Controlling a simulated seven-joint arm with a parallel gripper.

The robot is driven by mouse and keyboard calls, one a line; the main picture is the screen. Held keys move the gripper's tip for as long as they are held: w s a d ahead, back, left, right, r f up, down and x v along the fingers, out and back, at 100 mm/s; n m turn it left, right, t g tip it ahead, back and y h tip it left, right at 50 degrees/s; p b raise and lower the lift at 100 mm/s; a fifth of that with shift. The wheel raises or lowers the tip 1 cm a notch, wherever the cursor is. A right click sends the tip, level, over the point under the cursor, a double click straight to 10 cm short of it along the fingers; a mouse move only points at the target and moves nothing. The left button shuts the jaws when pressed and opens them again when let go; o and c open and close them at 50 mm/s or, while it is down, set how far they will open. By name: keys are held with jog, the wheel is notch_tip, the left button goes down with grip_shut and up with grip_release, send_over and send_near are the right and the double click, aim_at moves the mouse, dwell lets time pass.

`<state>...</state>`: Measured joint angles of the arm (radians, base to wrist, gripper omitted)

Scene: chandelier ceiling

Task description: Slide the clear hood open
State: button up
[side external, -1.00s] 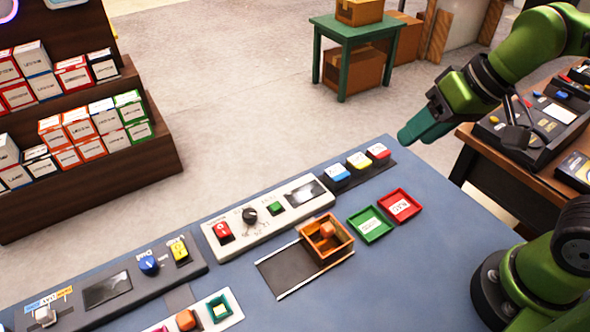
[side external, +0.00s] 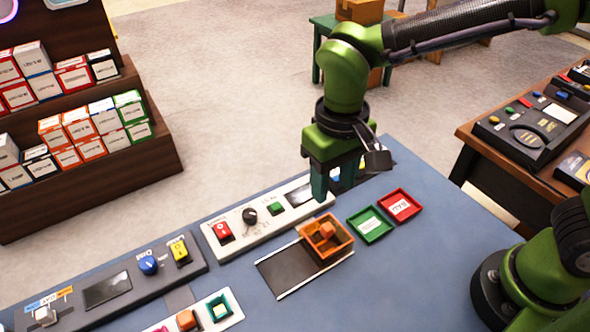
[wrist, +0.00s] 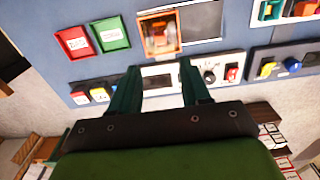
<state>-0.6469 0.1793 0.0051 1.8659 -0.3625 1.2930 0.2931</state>
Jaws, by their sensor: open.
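The clear hood (side external: 327,240) is an orange-tinted, see-through box at the right end of a dark track (side external: 288,270) with pale rails. An orange block (side external: 326,230) shows inside it. In the wrist view the hood (wrist: 160,34) is at the top middle, beyond my fingertips. My gripper (side external: 322,195) points down above the white control panel (side external: 222,252), behind the hood in the side view. Its two green fingers (wrist: 157,75) are apart and empty in the wrist view. Whether the fingertips touch the panel, I cannot tell.
A green tray (side external: 370,224) and a red tray (side external: 399,205) lie right of the hood. A grey panel with a blue knob (side external: 148,264) is at the left. The dark track left of the hood is empty. My arm partly hides the coloured buttons.

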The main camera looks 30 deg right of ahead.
aim_at(328, 226)
notch_tip(328, 226, down, 11)
jog(key=shift+r, duration=0.1)
dwell(0.3)
grip_shut()
